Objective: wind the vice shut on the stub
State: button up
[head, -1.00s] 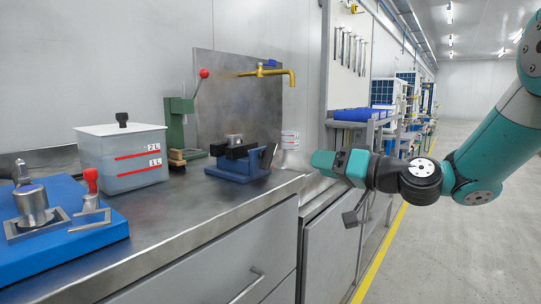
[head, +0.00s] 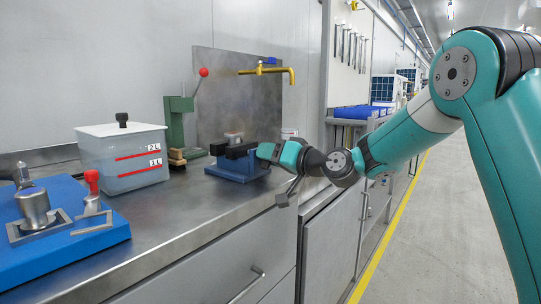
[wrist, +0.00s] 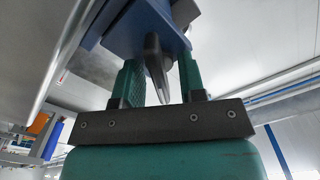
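The vice (head: 236,170) has a blue base and dark jaws and stands on the bench. A grey metal stub (head: 233,138) sits upright at its jaws; how tightly they hold it I cannot tell. My gripper (head: 267,152) is at the vice's right side and hides the handle there. In the wrist view, the grey tapered handle bar (wrist: 155,72) hangs from the blue vice body (wrist: 135,28) between my two green fingers. The fingers are apart, with a gap showing on the right of the bar, so the gripper is open around it.
A green press (head: 180,120) with a red-knobbed lever stands behind the vice to the left. A brass tap (head: 275,71) juts out above. A water tank (head: 122,160) and a blue fixture board (head: 65,245) are further left. The bench front is clear.

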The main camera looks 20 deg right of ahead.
jog(key=shift+c, duration=0.2)
grip_shut()
jog(key=shift+d+m+p, duration=0.1)
jog(key=shift+m+p, duration=0.25)
jog(key=shift+m, duration=0.55)
jog(key=shift+o, duration=0.2)
grip_release()
jog(key=b+v, duration=0.1)
jog(key=v, duration=1.6)
jog(key=shift+s, duration=0.15)
jog(key=shift+d, duration=0.1)
